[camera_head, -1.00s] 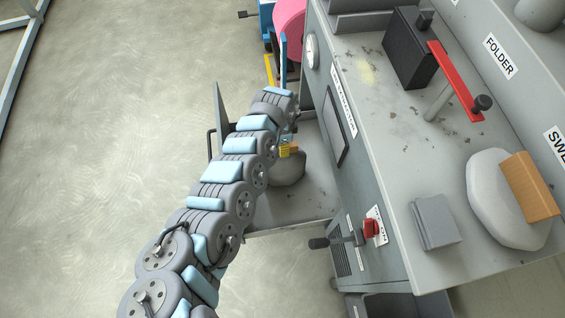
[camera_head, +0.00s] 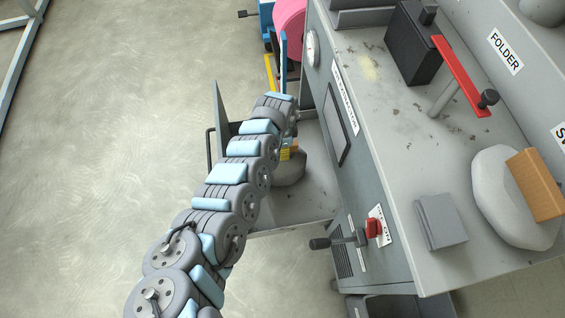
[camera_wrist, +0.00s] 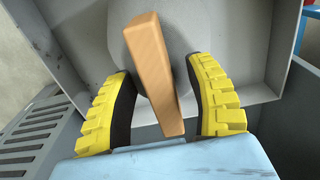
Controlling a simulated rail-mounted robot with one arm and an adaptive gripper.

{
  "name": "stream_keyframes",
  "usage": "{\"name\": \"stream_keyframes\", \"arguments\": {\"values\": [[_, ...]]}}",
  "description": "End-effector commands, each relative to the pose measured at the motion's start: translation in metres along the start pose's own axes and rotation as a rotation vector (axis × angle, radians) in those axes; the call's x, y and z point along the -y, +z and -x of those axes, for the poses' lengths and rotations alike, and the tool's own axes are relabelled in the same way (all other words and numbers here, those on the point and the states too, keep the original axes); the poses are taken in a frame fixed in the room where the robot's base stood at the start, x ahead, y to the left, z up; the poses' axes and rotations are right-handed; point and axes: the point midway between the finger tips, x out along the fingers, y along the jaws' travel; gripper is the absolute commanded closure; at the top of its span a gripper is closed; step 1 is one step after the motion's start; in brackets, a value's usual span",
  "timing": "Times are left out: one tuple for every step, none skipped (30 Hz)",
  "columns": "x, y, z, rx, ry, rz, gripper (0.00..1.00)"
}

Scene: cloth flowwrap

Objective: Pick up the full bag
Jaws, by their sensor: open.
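A rounded grey bag (camera_head: 289,171) sits in an open drawer-like tray at the side of the machine. In the wrist view the bag (camera_wrist: 183,35) lies under a long tan block (camera_wrist: 153,70) that sticks up from it toward me. My gripper (camera_wrist: 160,72) is open, with one yellow finger on each side of the tan block. In the head view my arm hides much of the gripper (camera_head: 287,149) and part of the bag.
The tray (camera_head: 310,207) has raised grey walls around the bag. The machine's bench beside it carries a pale lump (camera_head: 492,184) with a tan block (camera_head: 536,184), a grey pad (camera_head: 440,221) and a red lever (camera_head: 462,78).

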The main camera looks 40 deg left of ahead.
Motion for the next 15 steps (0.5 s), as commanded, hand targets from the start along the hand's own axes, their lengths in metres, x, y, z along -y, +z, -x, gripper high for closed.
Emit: {"name": "stream_keyframes", "arguments": {"values": [[0.0, -0.0003, 0.0003, 0.0, 0.0, -0.001, 0.46], [0.0, -0.0003, 0.0001, 0.0, 0.0, 0.0, 0.46], [0.0002, -0.0002, -0.0002, 0.0, -0.001, 0.0, 0.46], [0.0003, -0.0002, -0.0005, 0.0, -0.001, 0.0, 0.46], [0.0004, -0.0001, -0.0007, 0.0, -0.001, 0.0, 0.46], [0.0005, 0.0001, -0.001, -0.001, -0.001, 0.001, 0.46], [0.0005, 0.0001, -0.0012, -0.001, -0.001, 0.001, 0.46], [0.0006, 0.0001, -0.0013, -0.001, -0.002, 0.001, 0.46], [0.0006, 0.0001, -0.0013, -0.001, -0.002, 0.001, 0.46], [0.0006, 0.0, -0.0014, -0.001, -0.002, 0.001, 0.46], [0.0006, 0.0, -0.0014, -0.001, -0.002, 0.001, 0.46], [0.0006, 0.0001, -0.0014, -0.001, -0.002, 0.001, 0.46], [0.0005, 0.0001, -0.0014, -0.001, -0.001, 0.001, 0.48], [0.0005, 0.0001, -0.0014, -0.001, -0.001, 0.001, 0.57], [0.0006, 0.0001, -0.0014, -0.001, -0.002, 0.001, 0.68]]}}
